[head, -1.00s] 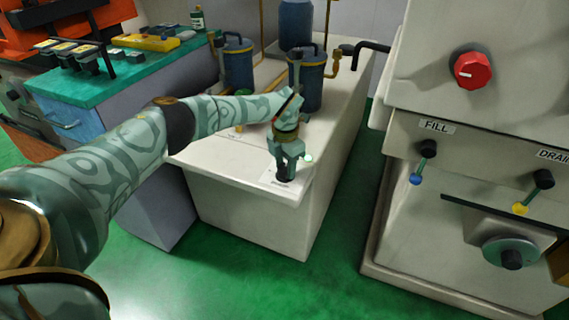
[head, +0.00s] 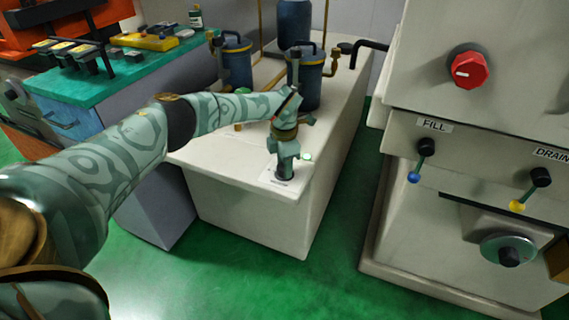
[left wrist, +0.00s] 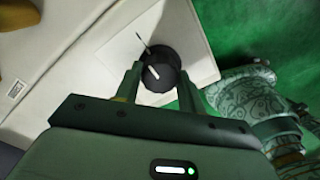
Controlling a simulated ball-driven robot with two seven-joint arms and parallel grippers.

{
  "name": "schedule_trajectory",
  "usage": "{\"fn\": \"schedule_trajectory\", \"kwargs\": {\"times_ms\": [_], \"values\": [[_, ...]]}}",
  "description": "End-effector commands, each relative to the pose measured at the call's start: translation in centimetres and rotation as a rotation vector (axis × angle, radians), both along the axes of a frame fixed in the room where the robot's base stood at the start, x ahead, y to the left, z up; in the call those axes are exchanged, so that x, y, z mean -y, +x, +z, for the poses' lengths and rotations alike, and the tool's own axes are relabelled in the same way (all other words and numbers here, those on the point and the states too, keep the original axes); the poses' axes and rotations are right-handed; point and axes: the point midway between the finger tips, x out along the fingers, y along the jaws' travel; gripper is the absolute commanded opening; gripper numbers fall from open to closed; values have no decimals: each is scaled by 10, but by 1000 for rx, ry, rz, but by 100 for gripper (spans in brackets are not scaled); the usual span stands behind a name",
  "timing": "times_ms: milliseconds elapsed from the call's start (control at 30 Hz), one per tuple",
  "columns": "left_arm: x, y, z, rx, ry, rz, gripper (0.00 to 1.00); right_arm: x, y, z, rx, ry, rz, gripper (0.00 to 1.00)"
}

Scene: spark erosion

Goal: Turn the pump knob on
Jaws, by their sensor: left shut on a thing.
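The pump knob (left wrist: 160,75) is a black round knob with a white pointer line, seen in the left wrist view on the white top of the pump cabinet. In the head view the knob (head: 284,176) is mostly covered by my left gripper (head: 285,165), which points down on it at the front corner of the cabinet (head: 245,210). In the left wrist view the fingers of my left gripper (left wrist: 160,88) stand on both sides of the knob and are shut on it. My right gripper is not in view.
Blue filter canisters (head: 307,82) with pipes stand behind the gripper. The white machine at right carries a red knob (head: 468,70), a FILL lever (head: 423,155) and a DRAIN lever (head: 535,185). A green-topped bench (head: 130,68) stands at left. Green floor lies between.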

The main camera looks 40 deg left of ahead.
Motion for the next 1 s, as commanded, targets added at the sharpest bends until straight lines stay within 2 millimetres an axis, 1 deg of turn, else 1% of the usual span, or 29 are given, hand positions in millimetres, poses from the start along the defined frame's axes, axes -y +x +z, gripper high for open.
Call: {"fn": "schedule_trajectory", "kwargs": {"times_ms": [67, 100, 133, 167, 433, 567, 667, 900, 1000], "values": [[-1, 1, 0, 2, 2, -2, 17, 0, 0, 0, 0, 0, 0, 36], [-1, 1, 0, 2, 2, -2, 48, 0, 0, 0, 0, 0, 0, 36], [-1, 0, 0, 2, 2, -2, 56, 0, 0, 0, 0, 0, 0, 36], [-1, 0, 0, 2, 1, -1, 61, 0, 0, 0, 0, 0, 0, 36], [0, 0, 1, 1, 1, 0, 61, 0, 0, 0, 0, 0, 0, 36], [0, 0, 13, 4, 1, 0, 61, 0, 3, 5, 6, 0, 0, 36], [0, 1, 35, 8, 1, 0, 61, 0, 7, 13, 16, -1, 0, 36], [0, 1, 103, 9, 0, 1, 61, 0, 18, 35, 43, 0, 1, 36], [0, 1, 127, 8, 1, 1, 61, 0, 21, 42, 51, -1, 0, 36]]}}
